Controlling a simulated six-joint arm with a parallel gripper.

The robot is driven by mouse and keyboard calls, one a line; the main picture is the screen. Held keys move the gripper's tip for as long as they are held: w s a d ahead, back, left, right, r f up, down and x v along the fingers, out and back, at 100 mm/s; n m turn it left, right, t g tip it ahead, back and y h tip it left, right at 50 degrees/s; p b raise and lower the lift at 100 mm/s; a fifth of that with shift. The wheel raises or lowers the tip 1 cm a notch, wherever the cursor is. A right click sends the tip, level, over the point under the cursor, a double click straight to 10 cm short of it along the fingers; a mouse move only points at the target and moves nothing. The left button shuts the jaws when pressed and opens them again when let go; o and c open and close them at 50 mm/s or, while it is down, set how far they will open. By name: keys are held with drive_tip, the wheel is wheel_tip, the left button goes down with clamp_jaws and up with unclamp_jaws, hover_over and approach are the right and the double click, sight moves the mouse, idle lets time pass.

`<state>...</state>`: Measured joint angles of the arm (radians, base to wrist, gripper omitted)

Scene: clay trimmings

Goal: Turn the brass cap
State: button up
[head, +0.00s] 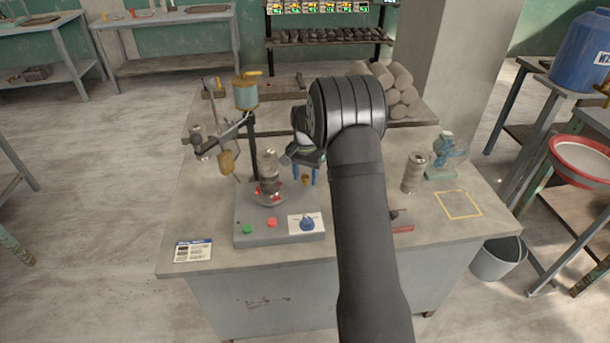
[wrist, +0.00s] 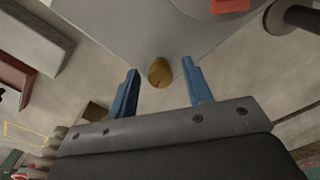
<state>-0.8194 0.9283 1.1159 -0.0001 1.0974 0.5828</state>
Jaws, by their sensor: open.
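The brass cap (wrist: 160,73) is a small rounded gold-brown piece in the wrist view, between my two blue fingers near their tips. Gaps show on both sides of it, so neither finger appears to touch it. My gripper (head: 306,185) is open in the head view, pointing down behind the grey machine base (head: 250,222). A small brass-coloured shape, apparently the same cap, shows between the fingers there. The height between fingertips and cap is hard to tell. My arm hides part of the table to the right.
A stacked grey cylinder (head: 268,172) stands on the machine, left of my gripper. A blue knob (head: 307,223) is on the base front. Another grey cylinder (head: 412,173) stands right of my arm, near a yellow square outline (head: 458,217).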

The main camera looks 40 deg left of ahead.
sight(305, 176)
wheel_tip(305, 176, up, 17)
drive_tip(key=shift+r, duration=0.15)
idle(0.5)
wheel_tip(305, 176, down, 18)
drive_tip(key=shift+r, duration=0.25)
idle(0.5)
